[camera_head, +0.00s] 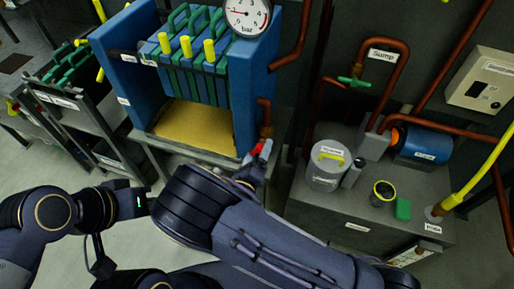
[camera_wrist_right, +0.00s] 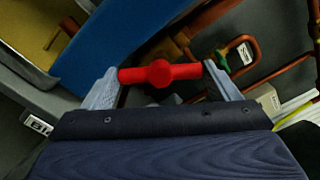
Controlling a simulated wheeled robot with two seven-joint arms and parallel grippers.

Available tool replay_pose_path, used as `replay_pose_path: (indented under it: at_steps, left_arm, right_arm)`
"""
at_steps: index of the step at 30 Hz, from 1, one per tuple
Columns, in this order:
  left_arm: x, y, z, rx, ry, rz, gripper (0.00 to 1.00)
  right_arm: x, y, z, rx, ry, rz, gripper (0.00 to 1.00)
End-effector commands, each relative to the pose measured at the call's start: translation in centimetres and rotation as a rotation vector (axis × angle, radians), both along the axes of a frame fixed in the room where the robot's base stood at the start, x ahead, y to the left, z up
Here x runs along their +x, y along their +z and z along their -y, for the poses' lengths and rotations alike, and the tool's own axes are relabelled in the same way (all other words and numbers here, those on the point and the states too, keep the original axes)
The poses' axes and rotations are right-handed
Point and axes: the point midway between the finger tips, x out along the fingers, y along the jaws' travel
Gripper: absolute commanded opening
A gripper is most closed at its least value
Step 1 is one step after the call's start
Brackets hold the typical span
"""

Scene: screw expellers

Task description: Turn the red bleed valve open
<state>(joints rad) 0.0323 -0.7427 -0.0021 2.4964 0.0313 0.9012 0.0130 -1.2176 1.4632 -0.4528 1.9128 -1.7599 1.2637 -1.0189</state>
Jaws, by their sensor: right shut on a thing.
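The red bleed valve (camera_head: 256,150) shows as a small red patch at the lower right of the blue press frame, by a copper pipe end. In the right wrist view its red bar handle (camera_wrist_right: 160,73), with a round hub in the middle, spans the space between the two grey fingers. My right gripper (camera_head: 262,152) is shut on this handle, one finger at each end; it also shows in the right wrist view (camera_wrist_right: 163,80). My forearm hides what lies below the valve in the head view. My left arm comes in from the left, but its fingers do not show.
The blue press (camera_head: 252,90) with yellow-handled plates and a gauge (camera_head: 247,14) stands behind the valve.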

Motion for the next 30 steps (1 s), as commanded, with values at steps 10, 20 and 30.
replay_pose_path:
  at_steps: [10,20,30]
  left_arm:
    - [0.0,2.5,0.0,0.0,0.0,0.0,0.0]
    - [0.0,3.5,0.0,0.0,0.0,0.0,0.0]
    - [0.0,3.8,0.0,0.0,0.0,0.0,0.0]
  right_arm:
    - [0.0,0.2,0.0,-0.302,0.001,-0.099,0.59]
    - [0.0,0.0,-0.1,-0.503,0.002,-0.163,0.59]
    - [0.0,-0.1,-0.1,-0.585,0.002,-0.191,0.59]
